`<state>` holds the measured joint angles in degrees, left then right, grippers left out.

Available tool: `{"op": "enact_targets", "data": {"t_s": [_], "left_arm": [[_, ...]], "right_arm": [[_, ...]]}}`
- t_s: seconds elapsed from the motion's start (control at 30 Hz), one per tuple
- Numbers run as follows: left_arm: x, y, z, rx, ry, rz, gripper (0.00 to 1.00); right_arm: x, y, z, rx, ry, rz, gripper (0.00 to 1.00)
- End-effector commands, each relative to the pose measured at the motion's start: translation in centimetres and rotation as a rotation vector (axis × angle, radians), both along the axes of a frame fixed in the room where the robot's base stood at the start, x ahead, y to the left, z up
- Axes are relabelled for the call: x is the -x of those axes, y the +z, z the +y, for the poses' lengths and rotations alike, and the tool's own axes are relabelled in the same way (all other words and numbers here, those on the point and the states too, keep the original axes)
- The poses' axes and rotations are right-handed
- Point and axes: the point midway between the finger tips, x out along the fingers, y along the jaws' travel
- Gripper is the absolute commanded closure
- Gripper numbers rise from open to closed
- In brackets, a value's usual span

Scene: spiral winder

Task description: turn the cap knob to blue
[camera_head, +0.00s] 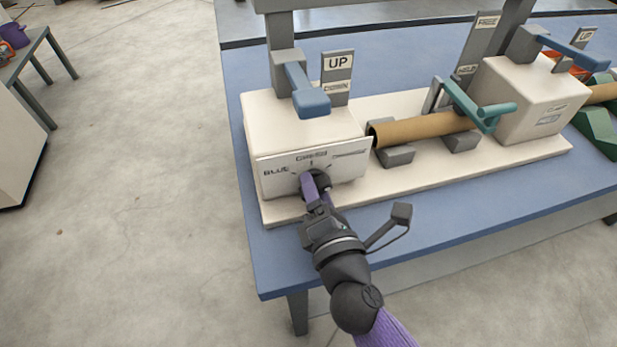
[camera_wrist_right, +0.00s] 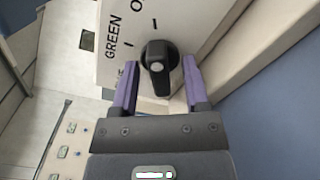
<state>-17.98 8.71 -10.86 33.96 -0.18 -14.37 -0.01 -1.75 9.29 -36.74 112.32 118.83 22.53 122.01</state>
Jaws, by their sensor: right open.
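The black cap knob (camera_head: 325,181) is on the front plate (camera_head: 350,169) of the left cream box. The plate reads BLUE at left and has another word at top centre; the right label is too small to read. In the right wrist view the knob (camera_wrist_right: 160,62) has a raised bar and a light spot at its middle; which mark it points to I cannot tell. My right gripper (camera_head: 317,184) is open, its purple fingers (camera_wrist_right: 160,78) on either side of the knob with gaps visible. GREEN reads clearly there; another label is partly hidden by a finger. My left gripper is out of view.
A blue lever (camera_head: 308,98) with an UP/DOWN sign (camera_head: 337,76) stands on the left box. A brown tube (camera_head: 420,128) lies on grey supports to the right, near a teal handle (camera_head: 482,112) and a second box (camera_head: 530,97). The blue table (camera_head: 262,262) has clear room in front.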

Motion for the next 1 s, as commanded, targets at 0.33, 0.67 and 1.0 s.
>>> {"op": "enact_targets", "data": {"t_s": [0.33,0.67,1.0], "left_arm": [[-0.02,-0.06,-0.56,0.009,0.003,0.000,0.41],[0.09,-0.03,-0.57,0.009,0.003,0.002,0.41],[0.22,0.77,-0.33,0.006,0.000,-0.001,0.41]], "right_arm": [[0.00,-0.02,0.01,0.001,0.000,0.000,0.86],[0.02,-0.05,0.02,0.003,0.000,0.000,1.00],[0.03,0.10,0.00,0.113,-0.001,-0.035,1.00]]}}
